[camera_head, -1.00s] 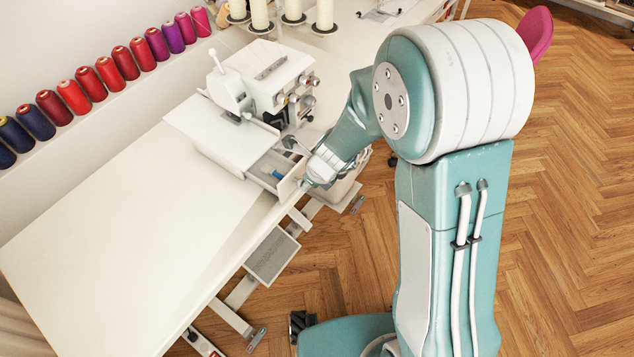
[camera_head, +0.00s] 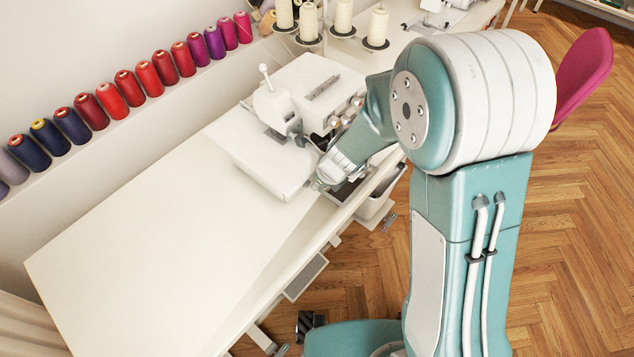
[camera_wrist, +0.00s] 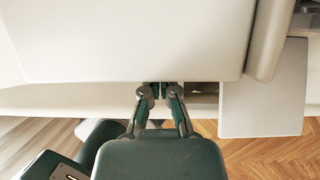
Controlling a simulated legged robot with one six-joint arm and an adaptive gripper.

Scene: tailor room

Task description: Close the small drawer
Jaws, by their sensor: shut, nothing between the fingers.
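The white sewing machine (camera_head: 310,90) stands on the table with its flat white extension bed (camera_head: 250,150) to its left. The small drawer belongs under this bed. No drawer tray shows sticking out now; its front is hidden by my gripper and the bed's edge. My gripper (camera_head: 316,184) is at the bed's front right corner, low against its front side. In the wrist view my gripper (camera_wrist: 161,91) has its fingertips together at the front edge of the white bed (camera_wrist: 130,40), with nothing held. The fingertips are partly hidden under that edge, so contact cannot be told.
The white table (camera_head: 150,240) is clear on the left. Thread spools (camera_head: 110,100) line the wall shelf, and cream cones (camera_head: 343,15) stand behind the machine. A pink chair (camera_head: 583,70) is at the right.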

